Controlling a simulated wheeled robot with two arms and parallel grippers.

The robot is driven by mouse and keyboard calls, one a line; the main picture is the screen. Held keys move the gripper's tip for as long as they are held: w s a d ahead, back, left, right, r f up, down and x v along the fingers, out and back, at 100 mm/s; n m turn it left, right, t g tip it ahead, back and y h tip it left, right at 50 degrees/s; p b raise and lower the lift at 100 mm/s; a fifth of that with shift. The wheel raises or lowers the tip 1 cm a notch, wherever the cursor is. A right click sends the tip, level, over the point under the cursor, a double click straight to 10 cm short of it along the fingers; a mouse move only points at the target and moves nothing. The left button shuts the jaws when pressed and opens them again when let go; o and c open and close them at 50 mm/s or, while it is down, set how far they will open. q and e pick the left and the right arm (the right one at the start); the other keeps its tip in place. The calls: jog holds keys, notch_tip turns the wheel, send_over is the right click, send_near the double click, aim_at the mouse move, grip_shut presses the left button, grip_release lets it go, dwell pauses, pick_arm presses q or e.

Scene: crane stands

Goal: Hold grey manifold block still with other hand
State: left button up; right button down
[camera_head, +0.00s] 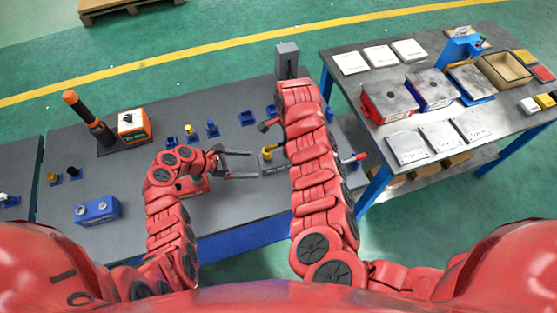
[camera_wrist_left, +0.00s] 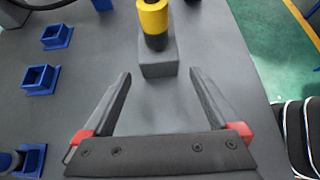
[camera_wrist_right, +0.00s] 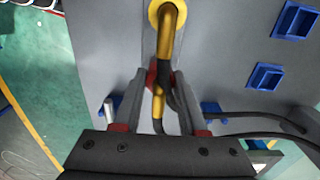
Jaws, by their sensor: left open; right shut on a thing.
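The grey manifold block (camera_head: 272,167) stands on the dark bench; in the left wrist view the block (camera_wrist_left: 158,62) carries an upright yellow-and-black fitting (camera_wrist_left: 153,18). My left gripper (camera_head: 251,165) is open and empty. Its fingers point at the block, which shows just beyond the fingertips (camera_wrist_left: 160,74), apart from them. My right gripper (camera_wrist_right: 159,82) is shut on a bent yellow tube (camera_wrist_right: 166,38), whose far end meets a round yellow piece. In the head view my right arm hides most of that gripper and what it holds.
Blue holders (camera_head: 248,118), some with small parts, dot the bench. A black hose (camera_wrist_right: 250,115) runs beside my right gripper. A grey post (camera_head: 287,60) stands at the back edge. An orange box (camera_head: 133,125) and a blue block (camera_head: 97,210) sit left. A second table (camera_head: 440,110) with plates stands right.

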pick_arm(q)
jog(key=shift+x, duration=2.85)
jog(key=shift+w, duration=0.1)
grip_shut()
